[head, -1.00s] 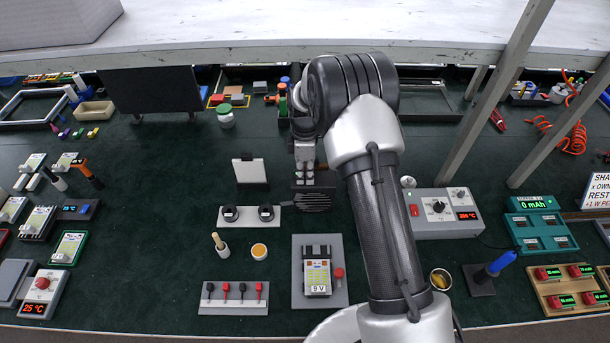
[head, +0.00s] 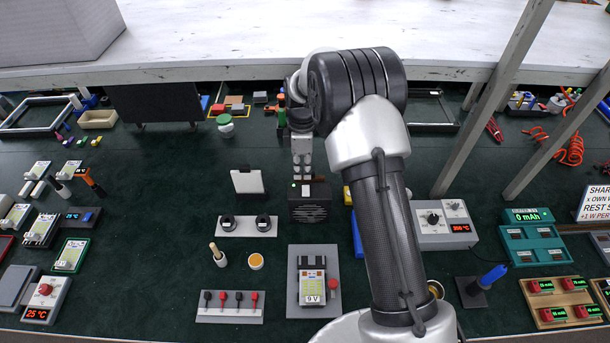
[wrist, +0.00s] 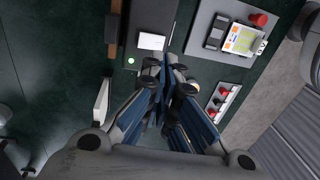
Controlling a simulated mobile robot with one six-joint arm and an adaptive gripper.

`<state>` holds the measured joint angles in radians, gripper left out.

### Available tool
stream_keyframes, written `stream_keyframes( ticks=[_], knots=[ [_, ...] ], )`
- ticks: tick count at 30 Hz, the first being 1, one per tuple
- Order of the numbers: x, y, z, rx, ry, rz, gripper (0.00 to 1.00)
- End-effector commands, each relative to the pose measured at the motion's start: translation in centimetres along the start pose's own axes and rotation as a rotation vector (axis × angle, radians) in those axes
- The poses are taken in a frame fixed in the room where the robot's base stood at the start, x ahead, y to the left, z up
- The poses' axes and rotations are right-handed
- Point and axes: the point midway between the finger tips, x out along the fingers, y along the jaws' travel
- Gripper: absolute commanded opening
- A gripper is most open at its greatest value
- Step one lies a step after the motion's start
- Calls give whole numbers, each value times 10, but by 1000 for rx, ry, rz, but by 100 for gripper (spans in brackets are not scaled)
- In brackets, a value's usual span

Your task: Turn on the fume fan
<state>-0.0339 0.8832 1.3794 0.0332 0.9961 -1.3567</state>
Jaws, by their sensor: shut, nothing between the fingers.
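The fume fan looks to be the black box with a ribbed grille front (head: 310,207), standing mid-bench in the head view. Its top carries a small lit green spot (head: 292,184) and a pale label or switch. In the wrist view the dark box (wrist: 150,22) shows a white patch (wrist: 151,41) and the green light (wrist: 131,60). My gripper (head: 302,178) points down just above or behind the box top; whether it touches cannot be told. Its fingers are together and empty, and the wrist view shows them (wrist: 166,75) close beside the box.
A white panel (head: 246,180) stands left. A heater-like control unit (head: 455,236) stands right.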

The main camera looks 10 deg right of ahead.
Motion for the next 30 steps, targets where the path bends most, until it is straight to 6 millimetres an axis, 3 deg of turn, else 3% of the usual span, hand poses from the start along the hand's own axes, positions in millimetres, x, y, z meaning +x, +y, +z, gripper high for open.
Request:
stream_keyframes(
  ticks=[3, 10, 30],
  knots=[
    [-28, -7, -1, -1, 0, 1, 0],
    [-59, -16, -1, -1, 0, -2, 0],
    [-68, -18, 0, 1, 0, -2, 0]
  ],
)
